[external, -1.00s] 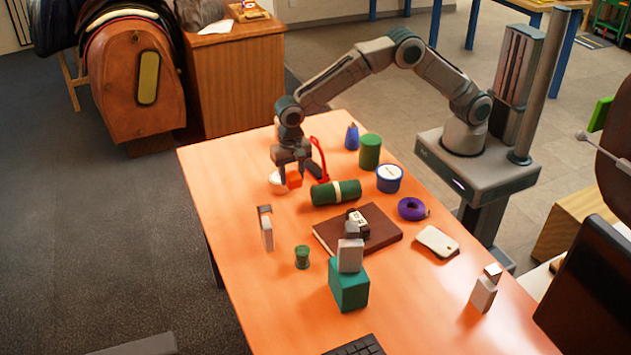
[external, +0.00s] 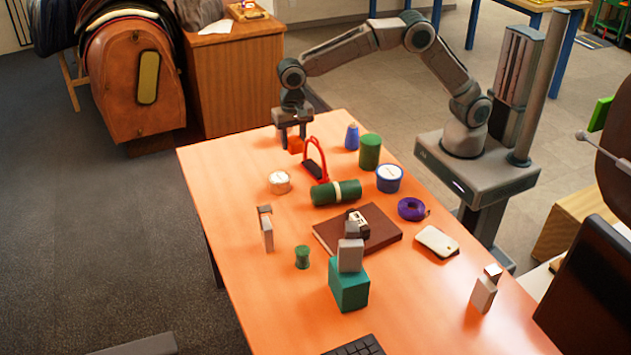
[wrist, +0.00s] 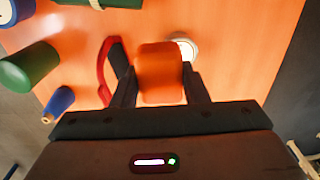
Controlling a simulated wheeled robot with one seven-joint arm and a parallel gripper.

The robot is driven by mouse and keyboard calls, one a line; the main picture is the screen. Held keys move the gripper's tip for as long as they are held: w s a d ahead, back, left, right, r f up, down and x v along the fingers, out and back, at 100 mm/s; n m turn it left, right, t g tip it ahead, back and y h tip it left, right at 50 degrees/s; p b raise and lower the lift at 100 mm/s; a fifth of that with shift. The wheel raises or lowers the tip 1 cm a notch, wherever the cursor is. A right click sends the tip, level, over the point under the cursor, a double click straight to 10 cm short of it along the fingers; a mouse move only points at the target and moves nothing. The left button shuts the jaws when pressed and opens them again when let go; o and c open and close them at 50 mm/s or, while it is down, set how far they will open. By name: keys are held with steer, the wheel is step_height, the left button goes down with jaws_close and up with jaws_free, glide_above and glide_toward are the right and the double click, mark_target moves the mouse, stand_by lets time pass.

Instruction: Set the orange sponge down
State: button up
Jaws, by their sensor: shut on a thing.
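The orange sponge (external: 296,146) is a small block held between the fingers of my gripper (external: 292,138). In the wrist view the sponge (wrist: 160,72) sits between both fingertips of my gripper (wrist: 160,80), which is shut on it. In the external view it hangs over the far end of the orange table (external: 236,165), behind and left of the red stirrup. Whether its underside touches the table cannot be told.
The red stirrup (external: 316,158) stands close to the right of my gripper. A white-topped tin (external: 279,183) and a green roll (external: 336,192) are nearer the camera. A blue cone (external: 352,137) and green cylinder (external: 370,151) stand right. The table's far-left corner is clear.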

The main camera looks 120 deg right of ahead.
steer(key=a+n, duration=0.9)
steer(key=a, duration=1.5)
steer(key=s+a+n, duration=0.4)
steer(key=a, duration=0.8)
steer(key=s+a+n, duration=0.4)
steer(key=a+n, duration=0.1)
steer(key=a, duration=0.6)
steer(key=a+f, duration=0.3)
steer(key=f, duration=0.1)
steer(key=s+a+f+p, duration=0.1)
steer(key=a+f, duration=0.3)
steer(key=s+a+f, duration=0.1)
steer(key=a+f, duration=0.3)
steer(key=shift+s, duration=0.1)
steer(key=shift+a+f+p, duration=0.1)
steer(key=shift+f+p, duration=0.4)
steer(key=shift+f, duration=1.55)
